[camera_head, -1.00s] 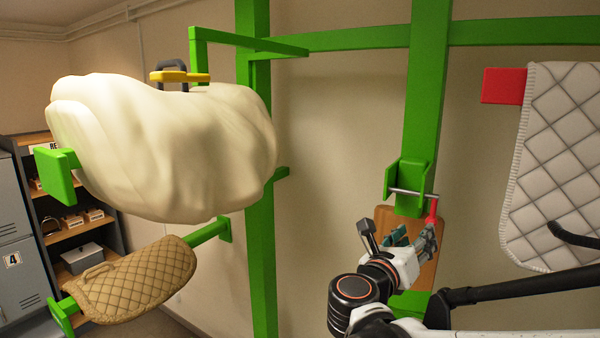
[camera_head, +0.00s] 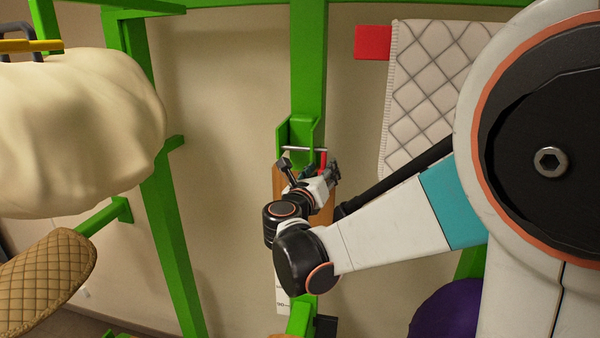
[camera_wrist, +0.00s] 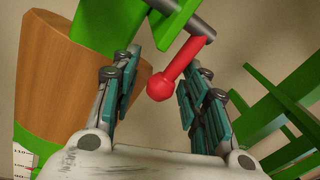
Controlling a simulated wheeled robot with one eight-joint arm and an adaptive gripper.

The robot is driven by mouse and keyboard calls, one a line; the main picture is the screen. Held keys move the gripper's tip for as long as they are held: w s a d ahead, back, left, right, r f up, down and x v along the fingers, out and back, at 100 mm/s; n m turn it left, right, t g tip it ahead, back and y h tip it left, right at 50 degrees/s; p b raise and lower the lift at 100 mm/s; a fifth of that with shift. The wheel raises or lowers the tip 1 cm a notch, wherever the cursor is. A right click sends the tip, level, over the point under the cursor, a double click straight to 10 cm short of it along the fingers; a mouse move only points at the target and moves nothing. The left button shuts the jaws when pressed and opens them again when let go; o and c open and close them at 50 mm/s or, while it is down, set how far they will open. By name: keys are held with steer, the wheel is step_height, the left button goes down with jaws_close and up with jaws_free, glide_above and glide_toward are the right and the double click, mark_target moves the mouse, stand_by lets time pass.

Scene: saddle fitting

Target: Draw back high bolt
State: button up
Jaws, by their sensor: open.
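The high bolt (camera_head: 291,148) is a thin grey rod through a green bracket (camera_head: 283,134) on a green post. Its red handle (camera_head: 323,158) hangs from the right end. In the wrist view the handle (camera_wrist: 186,57) slants down from the grey rod (camera_wrist: 186,17) to a round red knob (camera_wrist: 161,87). My gripper (camera_head: 312,170) is just below the bracket. In the wrist view my gripper (camera_wrist: 163,68) is open, with its fingers on both sides of the handle and knob. I cannot tell whether either finger touches them.
A brown wooden block (camera_wrist: 65,85) is close on the left in the wrist view. A quilted pad (camera_head: 425,75) hangs by a red block (camera_head: 372,42) to the right. A cream padded form (camera_head: 80,135) and tan quilted pad (camera_head: 45,270) are at the left.

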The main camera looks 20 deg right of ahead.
steer(key=shift+s+d, duration=0.1)
jaws_close()
steer(key=s+d, duration=0.5)
steer(key=d, duration=0.3)
steer(key=shift+s+b, duration=0.2)
steer(key=shift+b, duration=0.2)
jaws_free()
steer(key=v, duration=1.2)
